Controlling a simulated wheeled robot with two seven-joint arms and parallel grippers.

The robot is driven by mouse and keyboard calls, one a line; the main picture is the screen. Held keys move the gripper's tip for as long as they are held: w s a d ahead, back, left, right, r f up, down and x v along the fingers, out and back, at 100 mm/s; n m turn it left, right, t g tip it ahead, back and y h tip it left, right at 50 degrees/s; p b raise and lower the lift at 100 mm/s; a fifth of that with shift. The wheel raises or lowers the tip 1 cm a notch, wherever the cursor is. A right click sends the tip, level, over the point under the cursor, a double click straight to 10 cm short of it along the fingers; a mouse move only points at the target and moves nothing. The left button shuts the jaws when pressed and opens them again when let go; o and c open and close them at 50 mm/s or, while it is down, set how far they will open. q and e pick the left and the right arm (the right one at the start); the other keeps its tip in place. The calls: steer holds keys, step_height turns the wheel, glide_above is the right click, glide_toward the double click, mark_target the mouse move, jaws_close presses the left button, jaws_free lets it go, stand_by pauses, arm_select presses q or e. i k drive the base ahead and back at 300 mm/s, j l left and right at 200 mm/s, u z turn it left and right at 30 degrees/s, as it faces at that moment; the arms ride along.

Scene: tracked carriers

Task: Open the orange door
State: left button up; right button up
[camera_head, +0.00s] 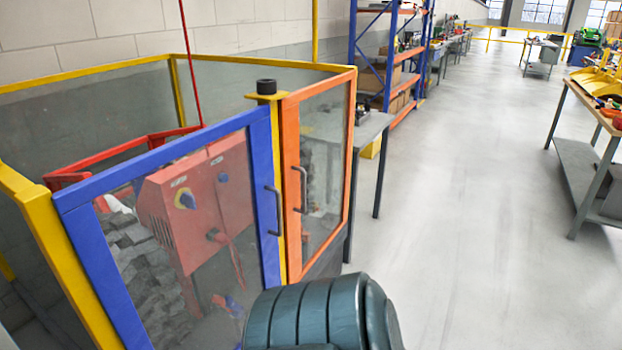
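The orange door (291,170) is an orange frame around a clear panel. It stands on the right side of a fenced cell, at the corner beside the blue door (265,185). It appears shut, with its right edge meeting the yellow top rail at the back. A dark vertical handle (302,190) is on its left post. The blue door has a similar handle (278,212) close by and also appears shut. The orange door's lower right part is partly hard to make out against the dark base. Neither of my grippers is in view.
A dark teal ribbed shape (320,318) fills the bottom middle, in front of the doors. A red machine (205,200) stands inside the cell. A grey table (372,128) and blue shelving (358,60) stand behind the orange door. The floor (460,210) to the right is clear.

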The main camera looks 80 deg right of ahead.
mark_target(288, 106)
steer(key=k+l, duration=0.15)
steer(key=l, duration=0.45)
steer(key=k+l, duration=0.15)
steer(key=l, duration=0.4)
steer(key=k+l, duration=0.2)
steer(key=l, duration=0.4)
steer(key=k+l, duration=0.15)
steer(key=l, duration=0.4)
steer(key=k+l+z, duration=0.1)
steer(key=l, duration=0.5)
steer(key=k+l, duration=0.2)
steer(key=l, duration=0.35)
steer(key=k+l, duration=0.15)
steer(key=l, duration=0.45)
steer(key=k+l, duration=0.1)
steer(key=l, duration=0.5)
